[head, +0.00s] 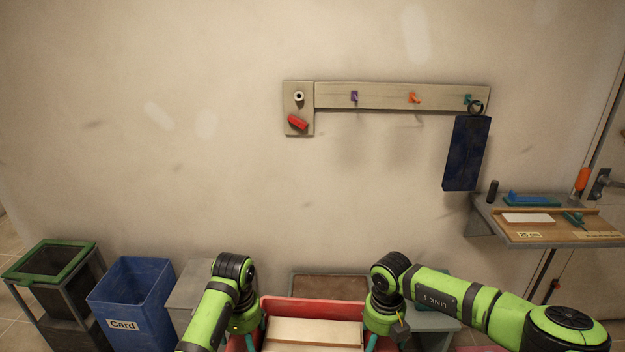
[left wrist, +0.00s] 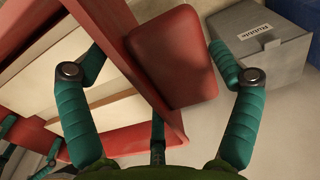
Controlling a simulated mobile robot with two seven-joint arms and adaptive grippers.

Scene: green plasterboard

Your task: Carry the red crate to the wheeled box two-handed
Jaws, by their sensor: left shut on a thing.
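The red crate (head: 315,306) is at the bottom centre of the head view, between my two arms, with pale boards lying in it. Its near part is cut off by the frame. My left gripper (head: 250,338) is at the crate's left side. In the left wrist view its teal fingers straddle the crate's red side part (left wrist: 172,60), and it is shut on the crate. My right gripper (head: 385,342) is at the crate's right side, its fingertips mostly hidden. A box with a brown top (head: 330,284) stands just behind the crate; no wheels show on it.
A blue Card bin (head: 133,292) and a green-rimmed bin (head: 50,265) stand at the left. A grey lidded box (head: 187,296) is beside my left arm, labelled Rubble in the left wrist view (left wrist: 262,50). A wall shelf with tools (head: 545,235) juts out at the right.

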